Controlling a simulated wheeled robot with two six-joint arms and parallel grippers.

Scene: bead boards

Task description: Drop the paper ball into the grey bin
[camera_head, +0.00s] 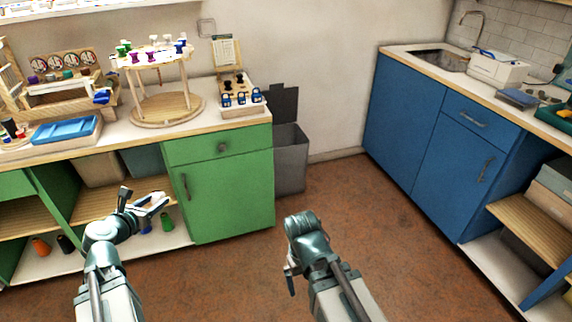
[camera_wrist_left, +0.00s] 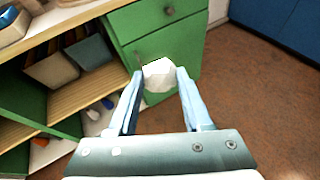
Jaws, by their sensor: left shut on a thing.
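The paper ball (camera_wrist_left: 158,75) is white and crumpled, and sits between the fingertips of my left gripper (camera_wrist_left: 157,82) in the left wrist view. The left gripper (camera_head: 156,200) is shut on it, held in front of the green cabinet in the head view. The grey bin (camera_head: 291,158) stands on the floor between the green cabinet and the wall, with its dark lid (camera_head: 284,103) raised at the back. The bin is to the right of and beyond my left gripper. My right gripper (camera_head: 290,277) hangs low at the bottom centre, and its fingers are mostly hidden.
The green cabinet (camera_head: 232,190) stands left of the bin, its counter holding a wooden bead stand (camera_head: 166,108), a blue tray (camera_head: 65,130) and padlocks. A blue cabinet (camera_head: 405,125) stands at the right. The brown floor (camera_head: 400,245) between them is clear.

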